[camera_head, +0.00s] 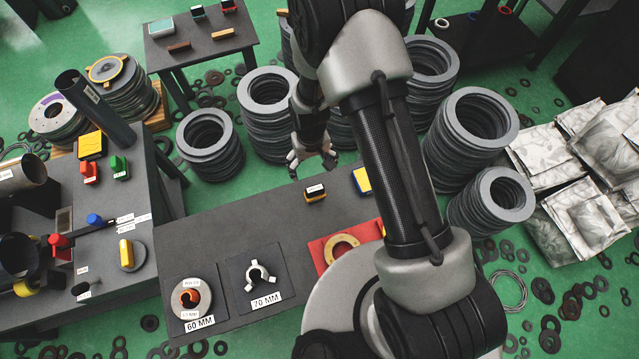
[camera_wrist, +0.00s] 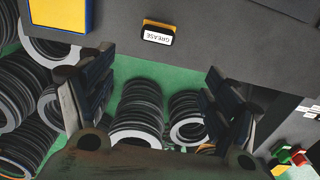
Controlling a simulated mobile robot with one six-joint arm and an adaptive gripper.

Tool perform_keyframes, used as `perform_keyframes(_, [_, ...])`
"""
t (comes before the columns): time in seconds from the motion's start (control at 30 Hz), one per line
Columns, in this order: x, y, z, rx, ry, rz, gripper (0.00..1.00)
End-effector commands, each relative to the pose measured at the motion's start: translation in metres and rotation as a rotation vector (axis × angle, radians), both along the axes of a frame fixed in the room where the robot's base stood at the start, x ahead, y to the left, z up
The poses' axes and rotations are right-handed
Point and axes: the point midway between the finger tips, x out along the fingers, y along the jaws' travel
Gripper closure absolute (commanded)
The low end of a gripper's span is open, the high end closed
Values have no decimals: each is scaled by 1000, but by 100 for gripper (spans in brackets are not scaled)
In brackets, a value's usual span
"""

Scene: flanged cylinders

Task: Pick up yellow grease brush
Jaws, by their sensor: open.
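The yellow grease brush (camera_head: 315,192) is a small black and yellow block with a white label, near the back edge of the dark grey bench (camera_head: 215,262). In the wrist view the brush (camera_wrist: 158,33) shows its label "GREASE" at the top centre, ahead of the fingertips and between their lines. My gripper (camera_head: 312,162) is open and empty, seen just above the brush in the head picture and apart from it. In the wrist view my gripper (camera_wrist: 157,78) has its two fingers spread wide, with floor and ring stacks seen between them.
A larger yellow and blue block (camera_head: 362,180) sits right of the brush; my arm hides part of the bench there. The 60 mm (camera_head: 192,297) and 70 mm (camera_head: 257,275) fixtures stand at the front. Stacks of grey rings (camera_head: 268,90) stand behind. The bench around the brush is clear.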

Motion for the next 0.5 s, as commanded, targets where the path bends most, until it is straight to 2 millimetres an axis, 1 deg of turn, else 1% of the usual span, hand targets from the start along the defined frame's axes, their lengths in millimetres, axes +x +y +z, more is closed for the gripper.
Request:
perform_keyframes(0.17, [-2,0,-26,-1,5,2,18])
perform_keyframes(0.4, [-3,0,-80,-2,7,2,18])
perform_keyframes(0.5, [-2,0,-100,-1,5,2,18])
